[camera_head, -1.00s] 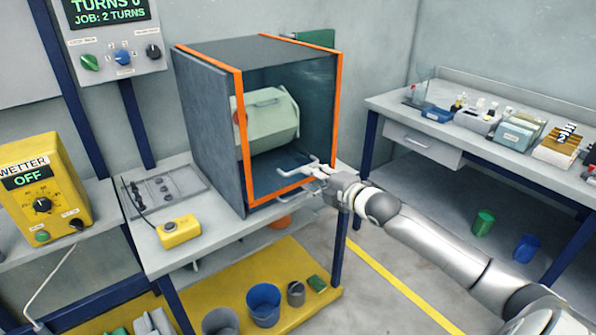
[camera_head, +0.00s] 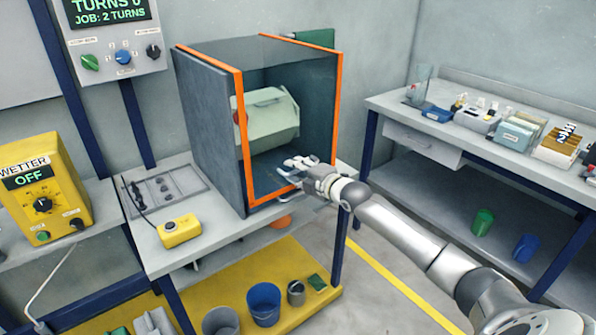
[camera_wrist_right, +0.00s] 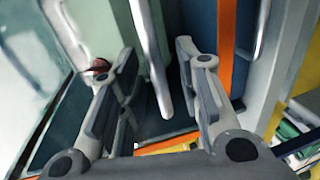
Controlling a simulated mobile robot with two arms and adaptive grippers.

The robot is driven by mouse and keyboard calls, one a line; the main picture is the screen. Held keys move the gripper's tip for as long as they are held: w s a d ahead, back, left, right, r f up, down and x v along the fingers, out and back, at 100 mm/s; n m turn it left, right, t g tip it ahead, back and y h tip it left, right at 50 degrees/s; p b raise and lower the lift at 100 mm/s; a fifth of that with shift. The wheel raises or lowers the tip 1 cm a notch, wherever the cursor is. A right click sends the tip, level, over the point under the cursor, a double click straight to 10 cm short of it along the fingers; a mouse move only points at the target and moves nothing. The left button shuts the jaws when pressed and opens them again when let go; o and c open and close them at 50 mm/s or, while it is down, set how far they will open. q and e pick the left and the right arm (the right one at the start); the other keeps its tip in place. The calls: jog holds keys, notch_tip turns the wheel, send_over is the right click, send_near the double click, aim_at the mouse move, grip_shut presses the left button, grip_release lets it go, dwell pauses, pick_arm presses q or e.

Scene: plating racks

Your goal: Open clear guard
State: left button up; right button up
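The clear guard (camera_head: 246,140) is a see-through front with orange edging on a dark grey box (camera_head: 208,130). It appears closed over a pale green barrel (camera_head: 270,118). My right gripper (camera_head: 300,166) is low in front of the guard, near its bottom edge. In the right wrist view its fingers (camera_wrist_right: 157,55) are apart, with a pale bar (camera_wrist_right: 150,60) showing between them. I cannot tell whether they touch the bar. The guard's orange edging (camera_wrist_right: 228,40) shows to the right there. My left gripper is not in view.
The box stands on a grey bench (camera_head: 215,232) with a yellow pendant (camera_head: 180,231). Below are a blue bucket (camera_head: 264,303) and other containers on a yellow shelf. A side table (camera_head: 400,105) holds trays at the right. Open floor lies between them.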

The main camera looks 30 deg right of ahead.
grip_shut()
